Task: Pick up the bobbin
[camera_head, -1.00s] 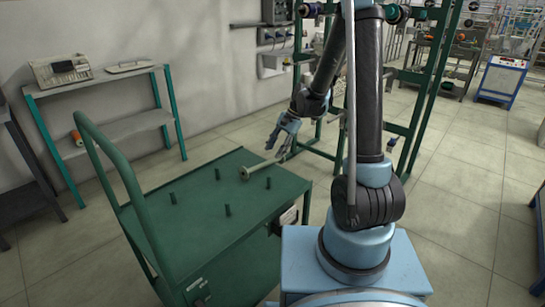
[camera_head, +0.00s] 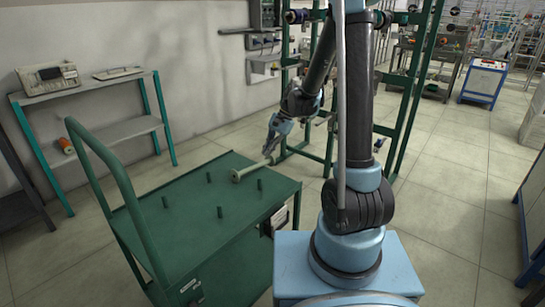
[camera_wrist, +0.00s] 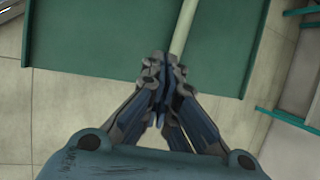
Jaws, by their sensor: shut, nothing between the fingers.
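The bobbin (camera_head: 250,169) is a pale rod with a round flange at its near left end. It lies on its side on the green cart top (camera_head: 200,224), near the far right edge. My gripper (camera_head: 269,151) is at the rod's far end in the head view. In the wrist view, the bobbin's pale rod (camera_wrist: 184,27) runs up from just above the fingertips. My gripper (camera_wrist: 163,62) has its fingers together with nothing between them. Whether the fingertips touch the rod is unclear, and the flange is outside the wrist view.
Several short green pegs (camera_head: 209,177) stand on the cart, which has a tall green handle (camera_head: 112,180) at left. A green rack (camera_head: 412,92) stands behind my arm. A shelf table (camera_head: 95,85) stands by the wall. Open floor lies at right.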

